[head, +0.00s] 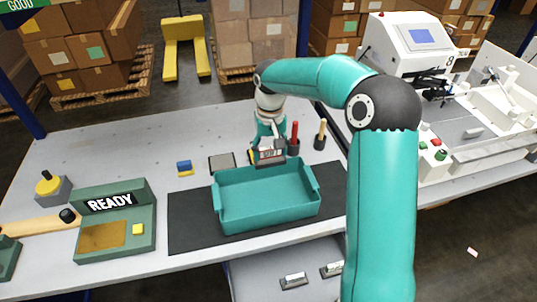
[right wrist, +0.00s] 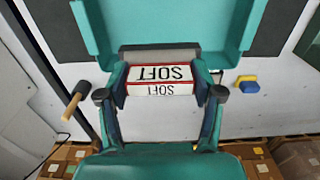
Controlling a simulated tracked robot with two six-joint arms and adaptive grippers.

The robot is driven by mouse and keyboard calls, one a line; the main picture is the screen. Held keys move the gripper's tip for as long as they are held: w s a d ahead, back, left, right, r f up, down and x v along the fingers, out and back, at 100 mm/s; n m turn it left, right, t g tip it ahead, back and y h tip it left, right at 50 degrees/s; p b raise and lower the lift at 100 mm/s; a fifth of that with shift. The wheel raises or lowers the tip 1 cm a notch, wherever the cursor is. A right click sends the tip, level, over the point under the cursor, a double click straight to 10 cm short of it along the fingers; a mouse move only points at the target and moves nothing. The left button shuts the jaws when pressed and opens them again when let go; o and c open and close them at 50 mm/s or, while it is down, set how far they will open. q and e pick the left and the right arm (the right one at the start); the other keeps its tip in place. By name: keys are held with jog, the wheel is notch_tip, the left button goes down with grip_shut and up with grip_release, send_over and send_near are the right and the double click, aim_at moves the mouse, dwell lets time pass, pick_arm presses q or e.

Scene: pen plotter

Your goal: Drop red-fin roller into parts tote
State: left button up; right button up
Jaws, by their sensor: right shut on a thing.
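The red-fin roller (head: 269,156) shows as a small white piece with red edges and the word SOFT; a dark grey part sits against it. It also fills the middle of the right wrist view (right wrist: 161,80). My right gripper (head: 268,147) is shut on it, one finger at each end. The parts tote (head: 266,218) is a teal open box, and its inside shows empty. The roller is at the tote's far rim in the head view; its height above the rim is hard to tell. The tote also shows in the right wrist view (right wrist: 247,30). My left gripper is not in view.
The tote stands on a black mat (head: 190,220). A green READY box (head: 115,240) stands left.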

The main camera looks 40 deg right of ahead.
aim_at(270, 165)
jog(key=shift+f+b, duration=2.25)
jog(key=shift+f, duration=0.65)
jog(key=o, duration=1.3)
jog(key=shift+r, duration=0.1)
notch_tip(270, 165, up, 12)
jog(key=shift+f, duration=0.1)
